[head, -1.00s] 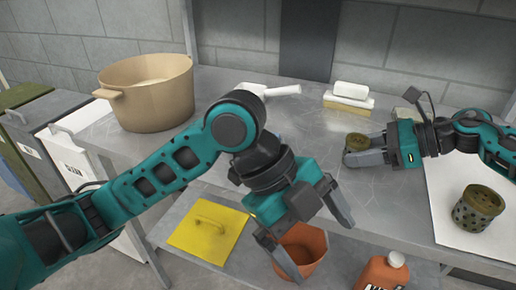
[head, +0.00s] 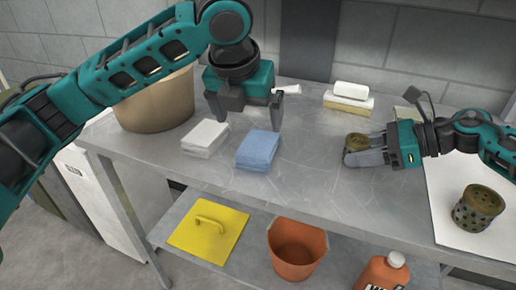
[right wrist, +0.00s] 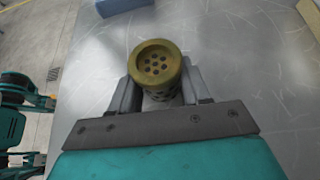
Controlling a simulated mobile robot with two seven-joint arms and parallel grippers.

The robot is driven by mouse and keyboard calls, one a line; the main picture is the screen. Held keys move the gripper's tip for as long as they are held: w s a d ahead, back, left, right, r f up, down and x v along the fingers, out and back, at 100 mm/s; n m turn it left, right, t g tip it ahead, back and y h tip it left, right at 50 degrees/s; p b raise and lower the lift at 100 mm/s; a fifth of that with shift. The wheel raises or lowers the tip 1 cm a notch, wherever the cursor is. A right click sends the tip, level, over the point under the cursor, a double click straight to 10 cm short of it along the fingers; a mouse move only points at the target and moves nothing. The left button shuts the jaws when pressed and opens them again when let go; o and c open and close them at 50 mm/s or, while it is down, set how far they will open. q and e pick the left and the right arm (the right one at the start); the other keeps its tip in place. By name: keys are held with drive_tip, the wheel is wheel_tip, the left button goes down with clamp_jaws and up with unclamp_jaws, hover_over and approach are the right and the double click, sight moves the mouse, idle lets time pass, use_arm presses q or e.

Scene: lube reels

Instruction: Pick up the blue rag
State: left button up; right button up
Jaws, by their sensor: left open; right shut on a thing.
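The blue rag (head: 258,149) lies folded flat on the metal table in the head view, right of a folded white rag (head: 206,138). Its corner also shows at the top of the right wrist view (right wrist: 122,4). My left gripper (head: 249,122) is open and empty above and behind the two rags, fingers pointing down, apart from the blue rag. My right gripper (head: 364,151) is shut on a perforated olive-brown cylinder (right wrist: 157,66), held between its fingers over the table's right half.
A tan pot (head: 155,105) stands at the back left, partly hidden by my left arm. A white block on a tan-edged one (head: 348,99) sits at the back. A second perforated cylinder (head: 478,208) stands on a white sheet (head: 440,215). A yellow lid (head: 208,235) and orange bucket (head: 297,250) are below.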

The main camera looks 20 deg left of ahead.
sight(257, 145)
use_arm(q)
drive_tip(key=x, duration=0.3)
drive_tip(key=shift+f, duration=0.15)
drive_tip(key=x, duration=0.4)
drive_tip(key=shift+d+f, duration=0.15)
drive_tip(key=shift+d, duration=0.2)
drive_tip(key=shift+w+f, duration=0.2)
drive_tip(key=shift+f, duration=0.35)
drive_tip(key=shift+f, duration=0.25)
drive_tip(key=c, duration=1.1)
